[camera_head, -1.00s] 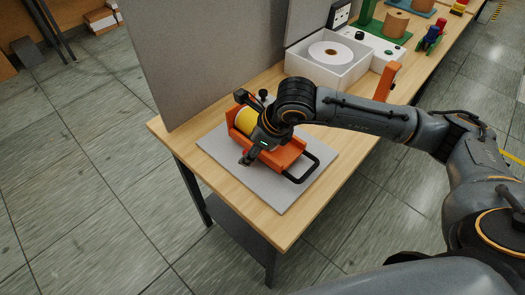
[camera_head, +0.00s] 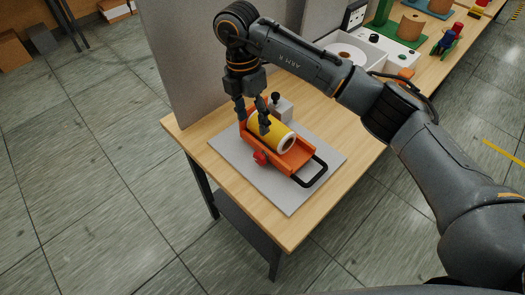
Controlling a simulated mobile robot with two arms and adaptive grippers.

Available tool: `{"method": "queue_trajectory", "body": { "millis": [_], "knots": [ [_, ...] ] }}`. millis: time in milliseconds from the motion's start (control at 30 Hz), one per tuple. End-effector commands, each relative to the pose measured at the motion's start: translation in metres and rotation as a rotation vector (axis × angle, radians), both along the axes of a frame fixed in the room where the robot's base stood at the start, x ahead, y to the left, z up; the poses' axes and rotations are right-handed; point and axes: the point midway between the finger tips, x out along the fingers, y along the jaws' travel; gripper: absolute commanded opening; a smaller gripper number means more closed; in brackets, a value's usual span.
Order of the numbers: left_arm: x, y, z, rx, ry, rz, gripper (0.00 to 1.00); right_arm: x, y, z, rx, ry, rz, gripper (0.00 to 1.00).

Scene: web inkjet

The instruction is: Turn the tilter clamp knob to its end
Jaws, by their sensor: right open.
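The tilter is an orange cradle (camera_head: 293,155) with a black loop handle (camera_head: 314,172) at its right end. A yellow roll (camera_head: 276,133) with a white core lies in it. A red knob (camera_head: 260,157) sticks out at the cradle's front left side; I take it for the clamp knob. My right gripper (camera_head: 254,122) points down with its fingers spread, over the roll's left end and above and behind the red knob. It is apart from the knob and holds nothing. Whether a finger touches the roll cannot be told. My left gripper is out of view.
The tilter sits on a grey plate (camera_head: 290,198) on a wooden table (camera_head: 187,129). A grey block with a black ball-topped lever (camera_head: 276,98) stands behind the roll. A grey panel (camera_head: 185,60) rises behind. A white box (camera_head: 345,62) stands farther back.

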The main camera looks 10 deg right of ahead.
Motion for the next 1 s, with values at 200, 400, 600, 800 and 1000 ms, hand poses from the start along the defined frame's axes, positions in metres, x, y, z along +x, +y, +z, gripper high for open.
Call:
{"method": "queue_trajectory", "body": {
  "millis": [200,400,600,800,1000],
  "knots": [
    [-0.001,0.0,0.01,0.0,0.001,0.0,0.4,-0.005,-0.003,-0.033,-0.001,0.005,0.001,0.62],
    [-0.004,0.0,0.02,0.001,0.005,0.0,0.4,-0.01,-0.007,-0.076,0.0,0.005,0.001,0.62],
    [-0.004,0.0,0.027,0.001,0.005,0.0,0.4,-0.013,-0.009,-0.112,0.0,0.002,0.002,0.62],
    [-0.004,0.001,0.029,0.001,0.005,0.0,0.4,-0.015,-0.01,-0.13,0.002,0.0,0.003,0.62],
    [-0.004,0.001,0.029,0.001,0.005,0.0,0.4,-0.015,-0.011,-0.134,0.002,-0.001,0.004,0.62]
  ]
}}
